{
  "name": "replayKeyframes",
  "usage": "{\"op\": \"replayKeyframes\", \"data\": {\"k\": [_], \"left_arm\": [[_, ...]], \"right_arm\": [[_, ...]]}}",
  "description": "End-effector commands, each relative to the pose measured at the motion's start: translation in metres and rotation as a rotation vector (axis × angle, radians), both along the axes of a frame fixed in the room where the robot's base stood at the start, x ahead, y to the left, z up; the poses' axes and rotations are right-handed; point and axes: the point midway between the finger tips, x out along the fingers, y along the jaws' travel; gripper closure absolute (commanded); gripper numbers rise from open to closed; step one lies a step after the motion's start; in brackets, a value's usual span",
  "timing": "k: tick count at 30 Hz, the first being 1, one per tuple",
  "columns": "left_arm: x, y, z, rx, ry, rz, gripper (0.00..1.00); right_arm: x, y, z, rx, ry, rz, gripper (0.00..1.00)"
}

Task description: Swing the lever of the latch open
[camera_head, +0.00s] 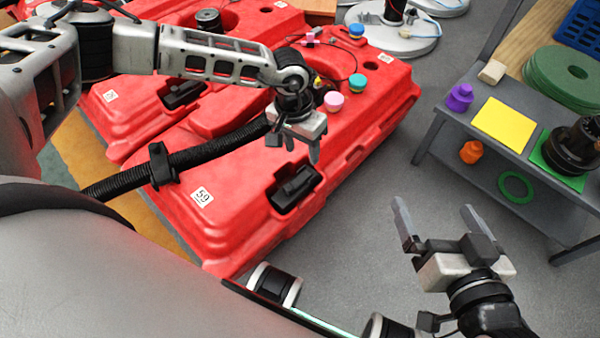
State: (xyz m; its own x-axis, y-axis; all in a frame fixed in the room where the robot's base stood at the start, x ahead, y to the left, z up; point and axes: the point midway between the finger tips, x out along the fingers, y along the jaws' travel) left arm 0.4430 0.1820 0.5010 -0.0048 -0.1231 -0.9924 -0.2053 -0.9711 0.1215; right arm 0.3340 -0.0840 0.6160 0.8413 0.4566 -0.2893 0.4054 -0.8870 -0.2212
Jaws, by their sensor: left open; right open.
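A black latch (296,187) sits in a recess in the front edge of the near red tank (240,215), the one labelled 59. Its lever appears to lie flat in the recess. A second black latch (183,95) sits in the tank further left. My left gripper (297,148) hangs above the near latch, pointing down, open and apart from it. My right gripper (435,212) is open and empty over the grey floor, to the right of the tank.
A black ribbed hose (205,155) runs across the near tank, left of the latch. Coloured caps (334,101) stand on the tank top. A grey bench (455,115) with small parts stands at the right. Grey floor (375,185) lies clear between tank and bench.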

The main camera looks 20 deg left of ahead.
Motion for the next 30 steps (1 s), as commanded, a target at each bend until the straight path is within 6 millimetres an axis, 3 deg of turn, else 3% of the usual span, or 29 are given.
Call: {"op": "replayKeyframes", "data": {"k": [3, 6, 11, 24, 30], "left_arm": [[-0.001, 0.027, -0.014, 0.106, -0.011, -0.105, 0.51], [-0.002, 0.033, -0.022, 0.129, -0.011, -0.131, 0.51], [-0.003, 0.032, -0.049, 0.129, -0.009, -0.131, 0.51], [-0.003, 0.031, -0.143, 0.124, -0.009, -0.128, 0.51], [-0.002, 0.031, -0.166, 0.123, -0.010, -0.127, 0.51]], "right_arm": [[-0.009, 0.003, -0.004, 0.024, 0.007, 0.004, 0.00], [-0.010, 0.005, -0.003, 0.038, 0.007, 0.005, 0.00], [-0.008, 0.007, -0.002, 0.079, -0.002, 0.007, 0.00], [-0.006, 0.017, 0.008, 0.273, -0.034, 0.022, 0.00], [-0.006, 0.019, 0.013, 0.334, -0.042, 0.030, 0.00]]}}
